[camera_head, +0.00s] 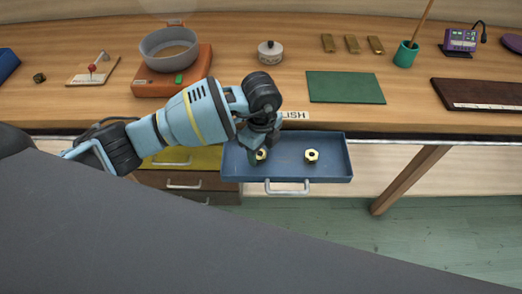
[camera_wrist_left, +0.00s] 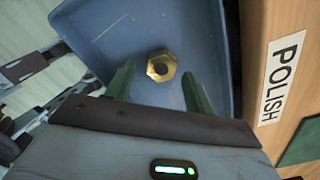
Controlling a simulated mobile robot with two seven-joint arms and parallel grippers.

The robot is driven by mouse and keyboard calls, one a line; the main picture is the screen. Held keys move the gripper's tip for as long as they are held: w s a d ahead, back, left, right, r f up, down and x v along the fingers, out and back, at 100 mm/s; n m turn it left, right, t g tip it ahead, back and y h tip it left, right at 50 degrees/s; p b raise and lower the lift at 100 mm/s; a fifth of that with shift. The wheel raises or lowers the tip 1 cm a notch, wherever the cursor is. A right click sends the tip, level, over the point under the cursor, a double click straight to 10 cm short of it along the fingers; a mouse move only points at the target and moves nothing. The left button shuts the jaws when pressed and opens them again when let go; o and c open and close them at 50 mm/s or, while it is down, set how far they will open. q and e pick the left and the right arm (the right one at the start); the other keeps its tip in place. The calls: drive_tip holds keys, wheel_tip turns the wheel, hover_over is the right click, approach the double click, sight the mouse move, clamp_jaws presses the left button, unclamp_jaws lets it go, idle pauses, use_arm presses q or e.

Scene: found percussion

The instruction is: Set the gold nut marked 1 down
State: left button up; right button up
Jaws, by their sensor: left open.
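Two gold nuts lie in the open blue drawer (camera_head: 333,171). The left gold nut (camera_head: 262,155) is close under my left gripper (camera_head: 263,143) and partly hidden by it. The right gold nut (camera_head: 311,156) stands clear in the drawer. In the left wrist view, one gold nut (camera_wrist_left: 161,66) lies on the blue drawer floor (camera_wrist_left: 105,28), between and just beyond the green fingers of my left gripper (camera_wrist_left: 159,72). The fingers are apart, with gaps on both sides of the nut. I cannot read a number on either nut. My right gripper is out of view.
A POLISH label (camera_wrist_left: 283,78) is on the table edge beside the drawer. Behind stand a grey pan (camera_head: 169,48) on an orange base, a lidded pot (camera_head: 270,52), several gold bars (camera_head: 352,44) and a green mat (camera_head: 345,87). A yellow drawer (camera_head: 207,157) is at left.

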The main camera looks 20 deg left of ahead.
sight(261, 155)
use_arm(q)
wheel_tip(261, 155, up, 11)
drive_tip(key=p, duration=0.1)
idle(0.7)
